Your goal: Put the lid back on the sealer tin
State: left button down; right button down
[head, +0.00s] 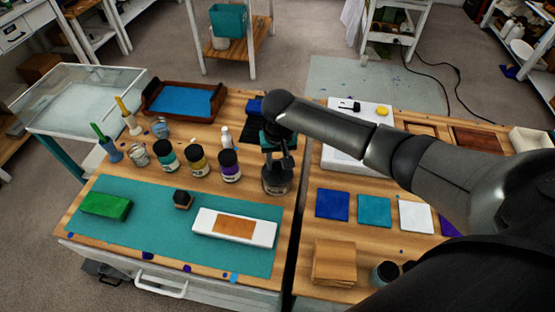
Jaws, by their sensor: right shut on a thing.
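The sealer tin (277,184), a grey can with a pale label, stands upright at the right end of the row of jars, near the gap between the two tables. My right gripper (278,158) points down directly over the tin. It is shut on what looks like the dark lid, mostly hidden by the fingers and wrist. I cannot tell whether the lid touches the tin's rim. My left gripper is not in view.
Purple (230,166), yellow (197,162) and teal (165,156) jars stand left of the tin, with a small white bottle (226,138) behind.

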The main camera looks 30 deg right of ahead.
jog(key=shift+f+p, duration=0.15)
jog(key=shift+p, duration=1.1)
dwell(1.8)
grip_release()
dwell(0.8)
jog(key=shift+r+p, duration=3.55)
jog(key=shift+p, duration=0.65)
jog(key=shift+f, duration=0.1)
grip_shut()
jog(key=shift+f, duration=0.15)
